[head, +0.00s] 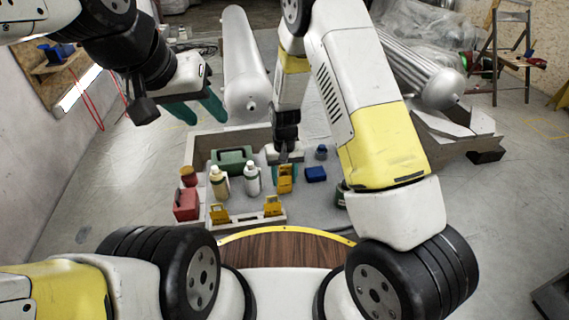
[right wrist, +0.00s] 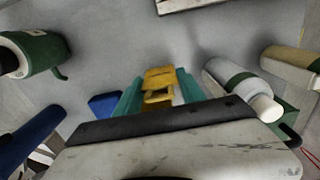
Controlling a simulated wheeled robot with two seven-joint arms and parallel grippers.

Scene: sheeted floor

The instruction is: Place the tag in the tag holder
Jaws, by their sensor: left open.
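A yellow tag (head: 286,187) is between the teal fingers of my right gripper (head: 285,172). In the right wrist view the tag (right wrist: 158,78) has a finger close against each side, so the right gripper (right wrist: 160,90) appears shut on it. Whether the tag touches the floor is unclear. The tag holder (head: 246,218) is a low pale rack at the front of the work area, nearer the robot than the held tag. Two more yellow tags (head: 219,213) stand at its left and right parts. My left gripper (head: 197,106) is open and empty, up at the left.
Two white bottles (head: 219,183) stand left of the right gripper, with a green case (head: 232,160) behind. A red box (head: 187,205) stands at the left. Blue boxes (head: 316,174) lie to the right. A low wooden wall (head: 200,150) bounds the area. Floor at the far left is clear.

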